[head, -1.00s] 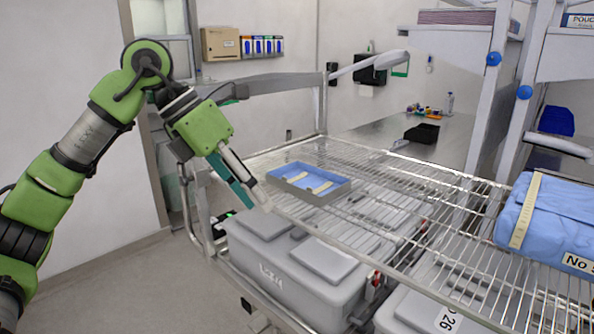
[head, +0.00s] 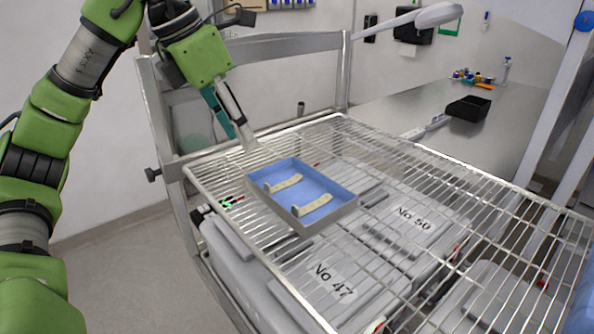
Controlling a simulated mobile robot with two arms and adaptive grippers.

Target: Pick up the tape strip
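Two pale cream tape strips lie in a shallow grey tray (head: 327,222) with a blue inside, on a wire rack. One strip (head: 284,184) is toward the back left of the tray, the other strip (head: 314,206) toward the front right. Each has an end that looks turned up. My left gripper (head: 243,143) is above the rack's back left edge, behind and left of the tray, pointing down and apart from the strips. Its fingers overlap in this view, so its opening is unclear. My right gripper is out of view.
The wire rack (head: 420,190) has free room right of the tray. Grey lidded bins labelled No 47 (head: 335,283) and No 50 (head: 412,222) stand below it. A black bin (head: 468,108) sits on the steel counter (head: 400,95) behind. A lamp arm (head: 400,20) reaches over at the back.

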